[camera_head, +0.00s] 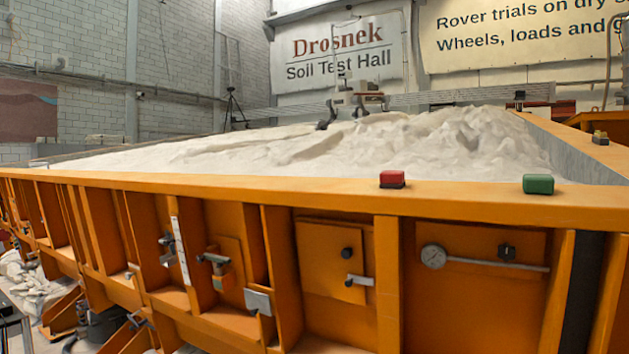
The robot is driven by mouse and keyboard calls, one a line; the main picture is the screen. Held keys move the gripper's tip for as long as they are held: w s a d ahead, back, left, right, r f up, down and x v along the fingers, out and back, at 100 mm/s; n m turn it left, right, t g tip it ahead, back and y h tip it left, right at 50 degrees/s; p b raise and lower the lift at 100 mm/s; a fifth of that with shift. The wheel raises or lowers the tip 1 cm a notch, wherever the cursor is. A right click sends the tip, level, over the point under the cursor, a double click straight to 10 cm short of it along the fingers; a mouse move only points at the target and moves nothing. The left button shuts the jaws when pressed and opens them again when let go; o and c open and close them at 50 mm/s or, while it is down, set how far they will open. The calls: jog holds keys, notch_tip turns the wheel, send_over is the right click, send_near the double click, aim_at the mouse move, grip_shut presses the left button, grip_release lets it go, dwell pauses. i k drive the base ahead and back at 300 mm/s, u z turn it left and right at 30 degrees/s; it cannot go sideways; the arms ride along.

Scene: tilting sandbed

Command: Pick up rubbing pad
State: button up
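A small red block with a dark lower half (392,179) sits on the orange front rim of the sandbed (240,187), right of centre. A green block with a darker lower side (538,184) sits on the same rim farther right. Each is apart from other things. Either could be the rubbing pad; I cannot tell which from this view. A small yellow and dark object (600,137) rests on the right rim, too small to make out. My gripper is not in view.
Pale sand (250,150) fills the bed, heaped at the right. A white machine with dark wheel-like parts (352,100) stands at its far side. A gauge (433,257) and latches (212,260) are on the front wall. The rim between the red and green blocks is clear.

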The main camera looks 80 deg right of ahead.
aim_at(388, 179)
jog(key=u, duration=0.1)
jog(key=k, duration=0.95)
